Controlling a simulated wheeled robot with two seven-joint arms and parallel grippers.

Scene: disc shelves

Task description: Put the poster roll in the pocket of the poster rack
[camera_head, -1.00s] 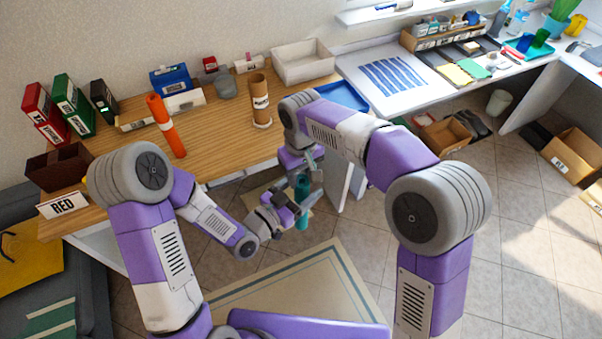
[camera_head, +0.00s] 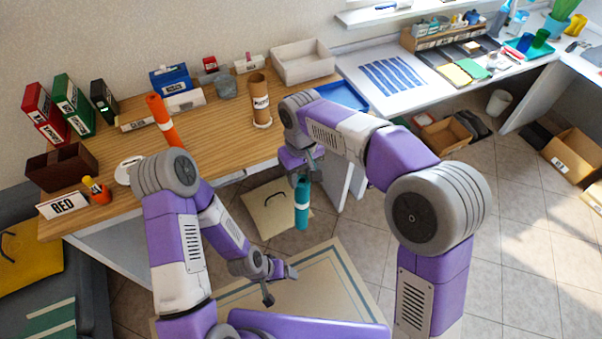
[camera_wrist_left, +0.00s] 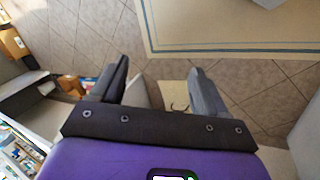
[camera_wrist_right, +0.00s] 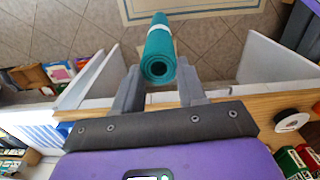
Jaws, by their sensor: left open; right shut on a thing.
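The teal poster roll (camera_head: 302,206) with a pale band hangs upright below my right gripper (camera_head: 301,176), in front of the table edge. In the right wrist view the teal roll (camera_wrist_right: 163,48) is between the two fingers, its open end facing the camera. My left gripper (camera_head: 281,272) is open and empty, lower and to the left, over the floor mat. In the left wrist view nothing is between its fingers (camera_wrist_left: 160,85). A brown upright cylinder with a label (camera_head: 260,100), seemingly the poster rack's pocket, stands on the wooden table; its label is too small to read surely.
A white tray (camera_head: 303,66) and a blue tray (camera_head: 343,97) lie near the brown cylinder. Red, green and black binders (camera_head: 72,106) stand at left. The table's middle is mostly clear.

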